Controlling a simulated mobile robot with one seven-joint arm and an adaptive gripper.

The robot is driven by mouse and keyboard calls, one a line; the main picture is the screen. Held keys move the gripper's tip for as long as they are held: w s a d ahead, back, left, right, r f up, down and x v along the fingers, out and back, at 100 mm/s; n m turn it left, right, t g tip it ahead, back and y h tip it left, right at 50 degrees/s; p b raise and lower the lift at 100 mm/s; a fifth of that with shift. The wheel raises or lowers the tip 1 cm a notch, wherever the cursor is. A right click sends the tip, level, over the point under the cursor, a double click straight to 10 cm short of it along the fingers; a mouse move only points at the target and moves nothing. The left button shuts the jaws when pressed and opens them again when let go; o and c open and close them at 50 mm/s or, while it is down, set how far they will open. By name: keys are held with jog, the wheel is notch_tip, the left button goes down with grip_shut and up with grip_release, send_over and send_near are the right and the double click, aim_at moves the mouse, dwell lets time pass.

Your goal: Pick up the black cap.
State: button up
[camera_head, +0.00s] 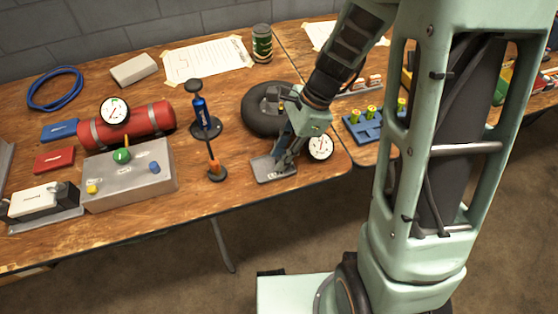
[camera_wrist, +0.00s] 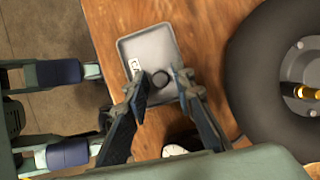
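In the head view, my gripper (camera_head: 284,160) is low over the tray (camera_head: 263,173) near the table's front edge, and I cannot make out the cap there.
A black tyre (camera_head: 256,117) lies close behind the tray. A white gauge (camera_head: 320,146) is just right of my gripper. A hand pump (camera_head: 203,118) and an orange-topped piece (camera_head: 215,168) stand to the left. Bare wood (camera_head: 185,215) lies at the front left.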

jog(key=shift+c, duration=0.3)
jog(key=c, duration=0.5)
jog(key=shift+o, duration=0.2)
jog(key=shift+r, duration=0.2)
